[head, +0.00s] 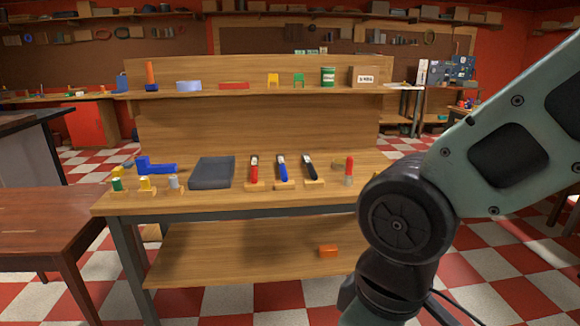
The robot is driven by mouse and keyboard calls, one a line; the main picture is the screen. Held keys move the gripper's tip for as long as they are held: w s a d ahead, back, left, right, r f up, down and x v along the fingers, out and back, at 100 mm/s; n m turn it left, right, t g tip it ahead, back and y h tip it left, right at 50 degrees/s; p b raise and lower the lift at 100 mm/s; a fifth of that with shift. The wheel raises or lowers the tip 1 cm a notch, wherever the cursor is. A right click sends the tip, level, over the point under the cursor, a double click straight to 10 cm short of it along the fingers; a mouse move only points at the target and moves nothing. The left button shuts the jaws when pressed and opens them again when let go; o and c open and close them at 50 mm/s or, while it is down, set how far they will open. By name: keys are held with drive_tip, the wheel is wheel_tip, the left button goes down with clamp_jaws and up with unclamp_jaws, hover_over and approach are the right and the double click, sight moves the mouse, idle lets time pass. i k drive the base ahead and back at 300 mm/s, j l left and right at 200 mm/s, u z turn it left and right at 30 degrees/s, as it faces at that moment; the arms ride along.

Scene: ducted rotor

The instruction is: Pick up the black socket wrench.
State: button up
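A black-handled tool (309,165), which looks like the black socket wrench, stands tilted on a small wooden block on the workbench top (265,199). It is the rightmost of three similar tools in a row. A blue-handled tool (282,168) is just to its left, and a red-handled one (254,168) is further left. My arm fills the right side of the head view, well to the right of the tool. My gripper is out of view, so its state does not show.
A dark grey block or mat (212,172) lies left of the tools, and a red-and-grey cylinder (349,171) stands to their right. A raised shelf (220,93) with small items runs behind. An orange block (328,250) sits on the lower shelf. A brown table (45,212) is at the left.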

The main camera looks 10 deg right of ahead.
sight(306, 160)
drive_tip(key=i+z, duration=0.1)
drive_tip(key=i+l+u, duration=0.15)
drive_tip(key=i+u, duration=0.2)
drive_tip(key=i, duration=0.2)
drive_tip(key=i+l+u, duration=0.3)
drive_tip(key=i, duration=0.2)
drive_tip(key=i+l+u, duration=0.35)
drive_tip(key=i, duration=0.15)
